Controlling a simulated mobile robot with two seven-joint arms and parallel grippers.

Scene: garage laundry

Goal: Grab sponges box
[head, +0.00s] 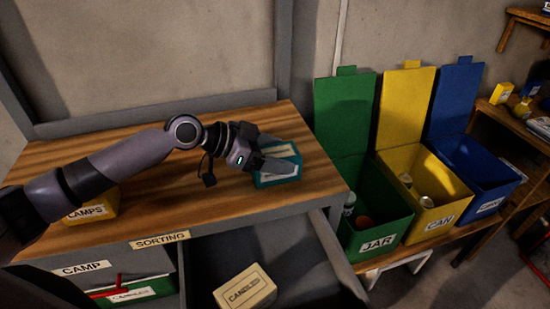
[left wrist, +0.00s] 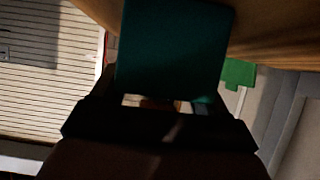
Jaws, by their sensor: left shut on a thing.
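A teal box (head: 265,184) with a white label is on or just above the right end of the wooden worktop (head: 225,205); I cannot read its label here. My left gripper (head: 286,158) reaches over from the left and is shut on this teal box, its fingers covering much of it. In the left wrist view the teal box (left wrist: 175,48) fills the space between the dark fingers. I cannot tell whether the box touches the worktop. My right gripper is not in view.
A yellow box (head: 108,207) is partly behind my arm. Below, an open drawer holds a box marked CANDLES (head: 245,289). Right of the worktop stand open green (head: 376,222), yellow (head: 434,205) and blue (head: 485,172) bins. The middle of the worktop is clear.

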